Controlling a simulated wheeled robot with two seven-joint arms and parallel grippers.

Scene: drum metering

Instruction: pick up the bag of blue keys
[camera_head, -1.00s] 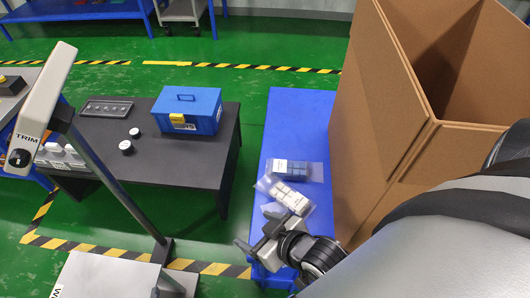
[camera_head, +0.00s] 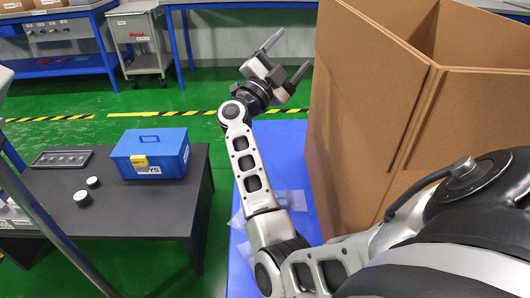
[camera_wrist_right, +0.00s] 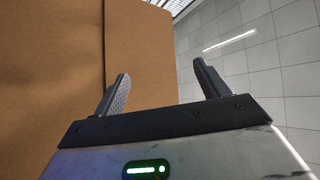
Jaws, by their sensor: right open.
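The blue table (camera_head: 285,138) carries clear bags, mostly hidden behind my right forearm. A clear bag end (camera_head: 293,200) shows just right of the arm; it appears to belong to the bag of blue keys, but its contents are covered. Another bit of clear bag (camera_head: 238,220) shows left of the arm; I cannot tell which bag it is. My right gripper (camera_head: 286,57) is raised well above and beyond the bags, open and empty, fingers pointing up. In the right wrist view the spread fingers (camera_wrist_right: 160,92) have nothing between them. My left gripper is not in view.
A tall open cardboard box (camera_head: 355,120) stands right of the bags, close to my right arm. A dark table (camera_head: 130,215) at left holds a blue case (camera_head: 150,155), a grey tray (camera_head: 62,158) and small round pieces. A slanted grey post (camera_head: 50,225) crosses the lower left.

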